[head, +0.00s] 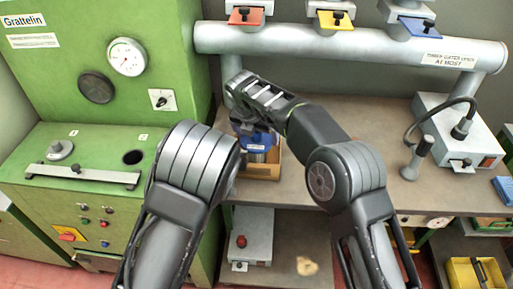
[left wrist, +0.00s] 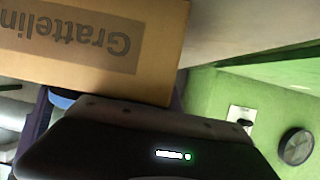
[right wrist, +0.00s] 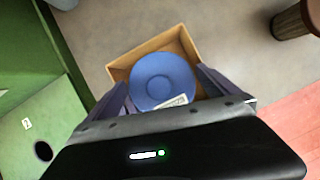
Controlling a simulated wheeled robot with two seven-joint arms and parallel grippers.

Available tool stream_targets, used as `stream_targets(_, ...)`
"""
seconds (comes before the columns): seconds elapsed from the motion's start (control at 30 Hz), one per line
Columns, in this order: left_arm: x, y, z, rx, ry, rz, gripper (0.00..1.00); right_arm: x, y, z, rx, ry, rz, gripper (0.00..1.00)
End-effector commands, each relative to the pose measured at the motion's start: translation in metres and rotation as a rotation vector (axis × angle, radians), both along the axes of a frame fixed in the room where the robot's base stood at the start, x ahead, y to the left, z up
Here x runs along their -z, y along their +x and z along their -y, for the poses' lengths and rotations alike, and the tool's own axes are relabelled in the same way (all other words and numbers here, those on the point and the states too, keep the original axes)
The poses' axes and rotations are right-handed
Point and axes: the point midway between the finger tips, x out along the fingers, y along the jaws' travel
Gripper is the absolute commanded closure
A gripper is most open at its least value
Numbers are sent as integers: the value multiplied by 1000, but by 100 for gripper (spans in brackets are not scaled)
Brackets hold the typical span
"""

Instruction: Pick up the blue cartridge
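The blue cartridge has a round blue top with a white label. It shows in the right wrist view (right wrist: 160,77) and in the head view (head: 257,141), standing in an open cardboard box (right wrist: 183,33). My right gripper (right wrist: 166,84) is above the box, its fingers spread on either side of the cartridge; I cannot tell whether they touch it. My left gripper is hidden in the head view behind my left arm. In the left wrist view one dark finger (left wrist: 35,120) shows beside the box's printed side (left wrist: 90,40); its grip is unclear.
The box stands on a grey-brown workbench (head: 375,150). A green machine (head: 60,100) is close on the left. A thick pipe (head: 330,42) with coloured holders runs above the bench.

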Motion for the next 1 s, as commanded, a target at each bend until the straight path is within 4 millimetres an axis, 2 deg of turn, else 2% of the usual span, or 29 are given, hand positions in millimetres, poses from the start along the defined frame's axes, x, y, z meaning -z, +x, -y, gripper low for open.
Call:
stream_targets(0.07, -1, 0, 0, 0, 0, 1, 100, 0, 0, 0, 0, 0, 0, 8)
stream_targets(0.9, -1, 0, 0, 0, 0, 1, 100, 0, 0, 0, 0, 0, 0, 77)
stream_targets(1.0, -1, 0, 0, 0, 0, 1, 100, -1, 0, 0, 0, 0, 2, 80)
